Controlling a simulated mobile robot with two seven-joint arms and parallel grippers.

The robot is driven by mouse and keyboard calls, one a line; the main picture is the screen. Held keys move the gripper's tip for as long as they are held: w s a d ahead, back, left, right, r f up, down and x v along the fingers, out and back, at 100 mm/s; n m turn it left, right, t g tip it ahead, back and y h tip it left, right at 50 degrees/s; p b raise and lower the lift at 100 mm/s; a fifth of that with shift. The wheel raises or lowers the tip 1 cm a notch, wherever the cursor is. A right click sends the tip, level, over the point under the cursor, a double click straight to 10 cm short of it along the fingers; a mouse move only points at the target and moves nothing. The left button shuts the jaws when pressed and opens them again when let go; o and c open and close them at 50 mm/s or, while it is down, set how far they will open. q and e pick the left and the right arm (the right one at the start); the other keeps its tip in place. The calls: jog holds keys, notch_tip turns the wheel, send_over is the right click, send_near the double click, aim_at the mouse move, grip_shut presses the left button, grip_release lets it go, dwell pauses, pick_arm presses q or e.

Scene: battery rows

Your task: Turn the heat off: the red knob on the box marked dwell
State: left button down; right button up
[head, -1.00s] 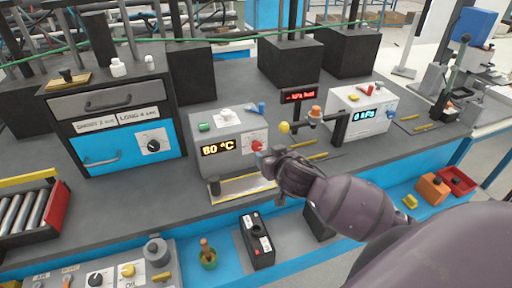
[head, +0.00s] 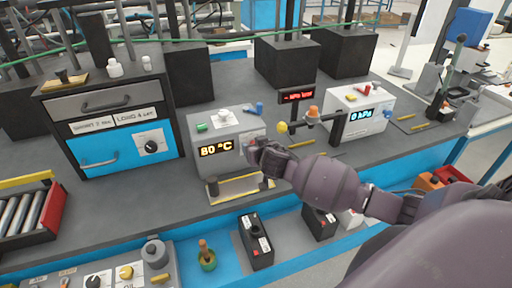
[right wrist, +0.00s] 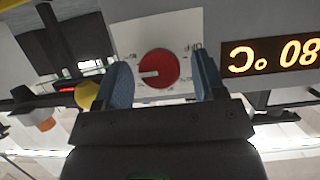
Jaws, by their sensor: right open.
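The red knob (right wrist: 158,68) is on a white panel plate beside the lit "80 °C" display (right wrist: 272,55). Its white pointer line points left in the right wrist view. The plate carries small print, upside down and mostly unreadable. In the head view this grey box (head: 212,165) stands mid-bench, and the knob is hidden behind my right gripper (head: 258,152). My right gripper is open, its blue fingers on either side of the knob in the right wrist view (right wrist: 160,75); I cannot tell whether they touch it. I cannot read "dwell" anywhere. My left gripper is not in view.
A black and blue cabinet (head: 120,125) with a black knob and "short" and "long" labels stands left. A white box (head: 362,115) reading hPa stands right. A yellow ball (head: 282,128) is close to my gripper. A metal-edged tray (head: 240,188) lies before the grey box.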

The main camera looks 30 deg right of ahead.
jog(key=c, duration=0.9)
